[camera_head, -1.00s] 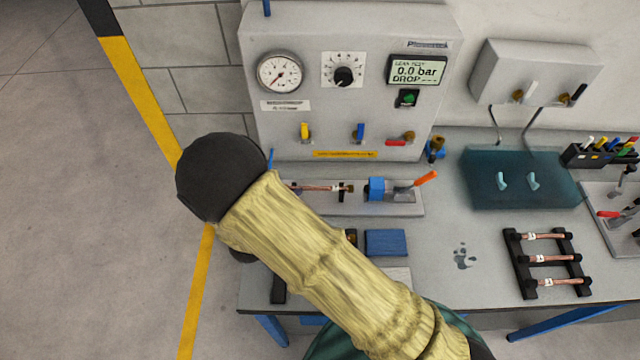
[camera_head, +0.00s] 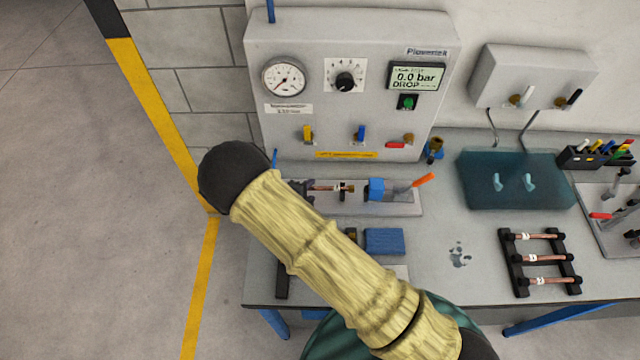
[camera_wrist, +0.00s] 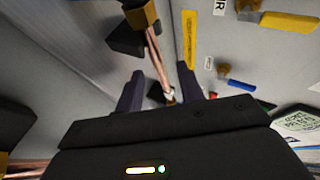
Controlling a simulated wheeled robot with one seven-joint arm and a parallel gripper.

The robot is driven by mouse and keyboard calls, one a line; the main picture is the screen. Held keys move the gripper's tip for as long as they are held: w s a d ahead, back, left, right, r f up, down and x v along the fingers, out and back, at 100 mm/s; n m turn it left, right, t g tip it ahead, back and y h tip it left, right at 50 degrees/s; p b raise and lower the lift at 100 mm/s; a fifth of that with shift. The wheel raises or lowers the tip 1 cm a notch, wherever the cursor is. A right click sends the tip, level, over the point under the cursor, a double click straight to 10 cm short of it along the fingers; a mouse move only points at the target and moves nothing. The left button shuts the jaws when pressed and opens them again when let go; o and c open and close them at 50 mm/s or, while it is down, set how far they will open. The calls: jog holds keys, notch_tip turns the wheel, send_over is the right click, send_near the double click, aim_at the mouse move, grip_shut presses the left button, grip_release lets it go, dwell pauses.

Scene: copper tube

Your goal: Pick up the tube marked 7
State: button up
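A copper tube (camera_head: 327,188) lies across the clamp fixture below the test panel in the head view, its left part hidden by dark parts of my gripper. In the wrist view, the copper tube (camera_wrist: 156,58) runs from a brass fitting down between my fingers, with a white label near its lower end. My gripper (camera_wrist: 161,72) is open, with one finger on each side of the tube; I cannot tell whether either touches it. Three more labelled copper tubes (camera_head: 541,258) lie in a black rack at the right. No number is legible on any tube.
The test panel (camera_head: 435,110) with gauge, valves and a 0.0 bar display stands behind the fixture (camera_head: 405,207). A blue block clamp (camera_head: 375,188) with an orange lever is at the tube's right.

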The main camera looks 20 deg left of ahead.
jog(key=shift+w+f, duration=0.2)
dwell(0.4)
grip_shut()
jog(key=shift+r, duration=0.1)
notch_tip(320, 180, up, 10)
jog(key=b, duration=0.3)
dwell(0.4)
dwell(0.4)
